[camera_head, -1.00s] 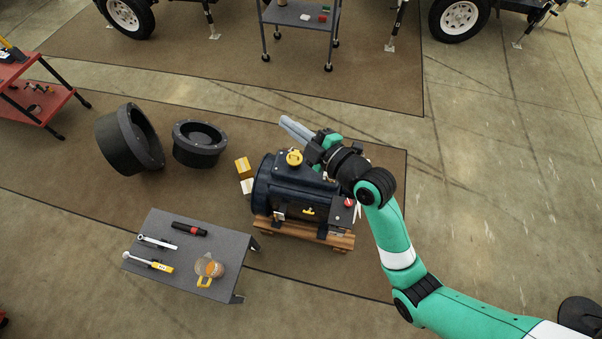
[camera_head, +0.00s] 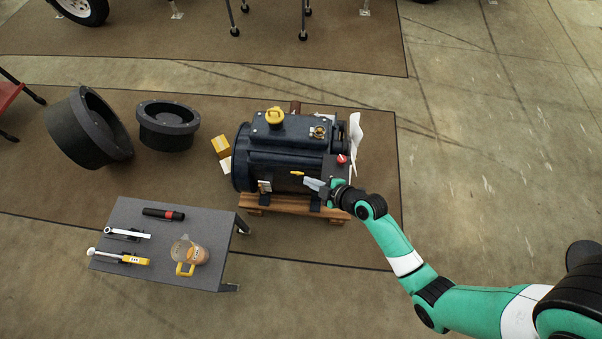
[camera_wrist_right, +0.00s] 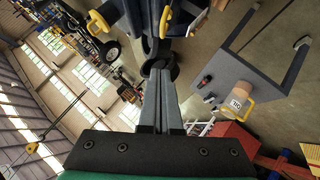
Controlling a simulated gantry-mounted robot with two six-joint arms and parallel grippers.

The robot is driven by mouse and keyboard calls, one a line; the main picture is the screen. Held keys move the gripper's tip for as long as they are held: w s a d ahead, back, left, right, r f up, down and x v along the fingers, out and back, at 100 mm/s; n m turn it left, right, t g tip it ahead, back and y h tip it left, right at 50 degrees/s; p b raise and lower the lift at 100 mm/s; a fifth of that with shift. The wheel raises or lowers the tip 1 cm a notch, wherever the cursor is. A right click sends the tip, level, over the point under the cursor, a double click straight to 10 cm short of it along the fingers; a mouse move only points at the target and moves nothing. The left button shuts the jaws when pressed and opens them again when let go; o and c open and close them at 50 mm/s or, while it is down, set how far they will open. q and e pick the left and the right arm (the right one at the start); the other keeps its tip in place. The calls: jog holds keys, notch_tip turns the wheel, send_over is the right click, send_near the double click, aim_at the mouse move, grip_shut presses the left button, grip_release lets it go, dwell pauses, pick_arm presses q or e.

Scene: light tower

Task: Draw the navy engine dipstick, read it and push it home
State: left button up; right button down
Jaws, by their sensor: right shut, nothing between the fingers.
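The navy engine (camera_head: 275,158) sits on a wooden pallet (camera_head: 282,203) in the middle of the head view. A small yellow handle (camera_head: 297,173), which looks like the dipstick's, shows on its near side. My right gripper (camera_head: 307,183) is shut and empty just right of and below that handle, apart from it. In the right wrist view the closed fingers (camera_wrist_right: 159,80) point up the picture. Two yellow loops show beyond them, one at upper left (camera_wrist_right: 97,20) and one at top (camera_wrist_right: 165,21); I cannot tell which is the dipstick. My left gripper is out of view.
A yellow cap (camera_head: 274,117) and a brass fitting (camera_head: 319,132) are on the engine's top. A white fan (camera_head: 354,140) is at its right end. A grey table (camera_head: 205,223) with tools and a jug (camera_head: 191,254) stands at front left. Black round housings (camera_head: 167,125) lie behind.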

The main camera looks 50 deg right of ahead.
jog(key=w+d+f+b, duration=0.2)
jog(key=w+f+b, duration=0.2)
jog(key=w+f, duration=0.2)
jog(key=shift+f, duration=0.25)
jog(key=shift+s, duration=0.1)
